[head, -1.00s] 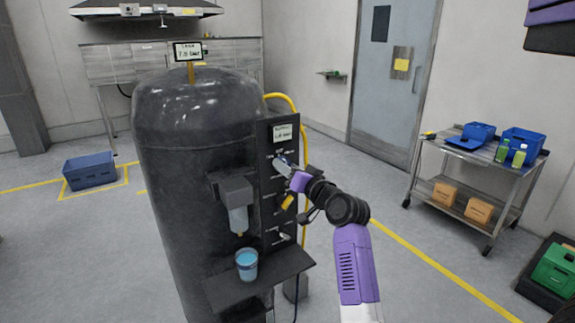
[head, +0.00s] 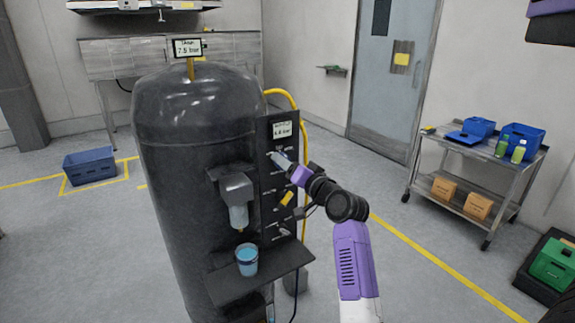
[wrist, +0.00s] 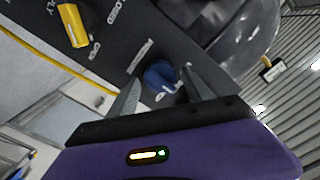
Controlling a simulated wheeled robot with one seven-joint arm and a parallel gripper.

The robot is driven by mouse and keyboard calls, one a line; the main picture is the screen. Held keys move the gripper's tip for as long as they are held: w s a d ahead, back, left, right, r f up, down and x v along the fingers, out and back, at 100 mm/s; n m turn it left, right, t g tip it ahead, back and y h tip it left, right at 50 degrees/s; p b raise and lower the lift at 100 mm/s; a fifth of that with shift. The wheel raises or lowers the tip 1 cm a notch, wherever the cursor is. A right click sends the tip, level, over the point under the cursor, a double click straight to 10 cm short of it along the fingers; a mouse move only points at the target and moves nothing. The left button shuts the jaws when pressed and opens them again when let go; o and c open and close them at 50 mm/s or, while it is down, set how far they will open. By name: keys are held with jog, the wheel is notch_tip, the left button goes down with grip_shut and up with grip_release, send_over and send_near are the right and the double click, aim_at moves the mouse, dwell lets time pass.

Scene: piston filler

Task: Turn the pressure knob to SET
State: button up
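The pressure knob, a blue knob (wrist: 160,76), shows in the wrist view on the dark control panel (wrist: 112,62). My gripper (wrist: 161,74) has one finger on each side of it, with thin gaps visible, so the fingers are around the knob and look open. In the head view my gripper (head: 277,157) is at the upper part of the panel (head: 283,112), just below its small display (head: 282,130), and hides the knob there. The display text is small and seems to read 6.6 bar. The SET mark is not legible.
A yellow handle (wrist: 73,25) sits on the panel near the knob. The large dark tank (head: 195,140) stands left of the panel, with a shelf (head: 285,262) bearing a blue cup (head: 246,262). A yellow hose (head: 304,150) runs behind the panel. A cart (head: 465,168) stands right.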

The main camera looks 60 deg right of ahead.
dwell(0.3)
jog(key=b+v, duration=0.1)
jog(key=v, duration=0.7)
jog(key=shift+w+d, duration=0.1)
dwell(0.4)
